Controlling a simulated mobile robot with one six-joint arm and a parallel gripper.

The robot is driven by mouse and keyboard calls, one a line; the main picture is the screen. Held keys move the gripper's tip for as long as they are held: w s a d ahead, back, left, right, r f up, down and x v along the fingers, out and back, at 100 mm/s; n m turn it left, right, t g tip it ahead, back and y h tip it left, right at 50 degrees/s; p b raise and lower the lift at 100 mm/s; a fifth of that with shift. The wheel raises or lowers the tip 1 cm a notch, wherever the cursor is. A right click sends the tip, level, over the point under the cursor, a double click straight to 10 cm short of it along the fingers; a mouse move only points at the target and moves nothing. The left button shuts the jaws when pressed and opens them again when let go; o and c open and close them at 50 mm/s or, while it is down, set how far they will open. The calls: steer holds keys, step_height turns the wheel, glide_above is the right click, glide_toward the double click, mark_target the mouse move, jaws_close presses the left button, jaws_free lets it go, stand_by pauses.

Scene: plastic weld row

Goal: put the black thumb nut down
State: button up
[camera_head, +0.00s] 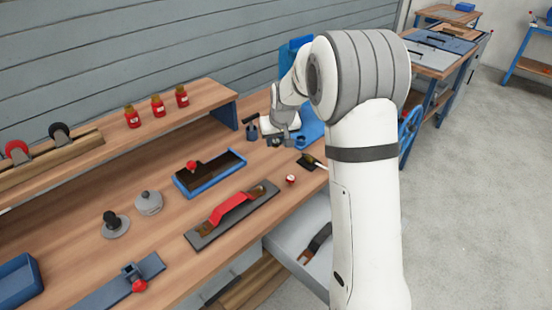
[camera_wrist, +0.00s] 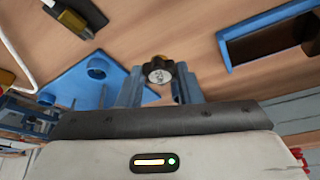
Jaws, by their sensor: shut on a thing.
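The black thumb nut (camera_wrist: 158,71) is a small, dark, lobed knob with a pale marked face, seen in the wrist view. It sits between the two blue fingertips of my gripper (camera_wrist: 160,82), which is shut on it. Wood benchtop shows behind it; I cannot tell how high it is held. In the head view my gripper (camera_head: 281,138) is over the far part of the bench, beside a blue plate (camera_head: 313,130). The nut is too small to make out there. The blue plate, with a raised blue ring on it, also shows left of the gripper in the wrist view (camera_wrist: 72,84).
A blue tray (camera_head: 195,190) with dark contents lies left of my gripper. A red-handled float (camera_head: 232,209) lies nearer, with a small red-and-white item (camera_head: 291,179) beside it. A drawer (camera_head: 290,243) stands open below. Red bottles (camera_head: 158,107) stand on the back shelf.

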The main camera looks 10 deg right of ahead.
mark_target(275, 164)
steer(key=shift+f, duration=4.25)
steer(key=o, duration=0.9)
steer(key=shift+r, duration=0.1)
steer(key=shift+r, duration=0.2)
steer(key=a+v, duration=0.1)
steer(key=v, duration=1)
steer(key=s+d+r, duration=0.1)
steer(key=s+r, duration=0.1)
steer(key=s, duration=0.8)
steer(key=s+d+r+m+g, duration=0.1)
steer(key=s+d+r, duration=0.1)
steer(key=s, duration=0.9)
steer(key=s+d+r+g, duration=0.1)
steer(key=s+r, duration=0.1)
steer(key=s, duration=0.9)
steer(key=shift+d+r+m+h, duration=0.15)
steer(key=shift+d+m+h, duration=0.05)
steer(key=shift+m+h, duration=0.2)
